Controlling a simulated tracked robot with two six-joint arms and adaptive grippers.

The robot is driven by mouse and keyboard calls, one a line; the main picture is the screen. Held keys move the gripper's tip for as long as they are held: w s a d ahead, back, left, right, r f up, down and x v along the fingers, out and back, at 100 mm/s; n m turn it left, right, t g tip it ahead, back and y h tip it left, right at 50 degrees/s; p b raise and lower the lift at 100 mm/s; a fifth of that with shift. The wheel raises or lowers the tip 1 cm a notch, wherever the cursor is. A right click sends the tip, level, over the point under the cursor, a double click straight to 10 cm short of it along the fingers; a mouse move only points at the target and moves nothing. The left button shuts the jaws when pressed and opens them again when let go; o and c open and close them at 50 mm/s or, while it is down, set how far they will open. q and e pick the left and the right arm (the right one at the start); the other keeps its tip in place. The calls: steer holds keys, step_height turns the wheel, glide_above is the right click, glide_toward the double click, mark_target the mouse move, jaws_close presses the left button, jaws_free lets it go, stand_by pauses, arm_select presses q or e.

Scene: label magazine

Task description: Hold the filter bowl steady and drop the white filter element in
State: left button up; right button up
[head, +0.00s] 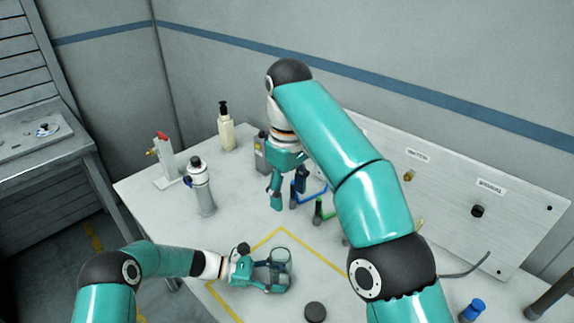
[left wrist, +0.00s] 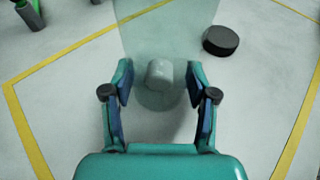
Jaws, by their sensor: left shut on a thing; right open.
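The clear filter bowl (head: 281,256) stands inside the yellow outline on the table. My left gripper (head: 277,277) is shut on it, with a finger on each side. In the left wrist view, the bowl (left wrist: 165,22) rises between the fingers of my left gripper (left wrist: 156,88). A pale, short cylinder (left wrist: 159,72) shows through its clear wall; I cannot tell whether this is the white filter element. My right gripper (head: 289,194) is open, pointing down above the back of the table, behind the bowl. Nothing shows between its fingers.
A black puck (head: 315,312) lies right of the bowl. A grey canister (head: 202,188), a red-handled valve stand (head: 165,160) and a pump bottle (head: 226,130) stand at back left. Green (head: 319,210) and blue-marked holders stand near my right gripper. A labelled panel (head: 460,195) rises behind.

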stand_by(0.3)
arm_select(q)
steer(key=o, duration=1)
steer(key=shift+c, duration=0.2)
steer(key=v, duration=1.1)
steer(key=shift+a, duration=0.1)
steer(key=shift+a+r, duration=0.1)
steer(key=shift+a, duration=0.3)
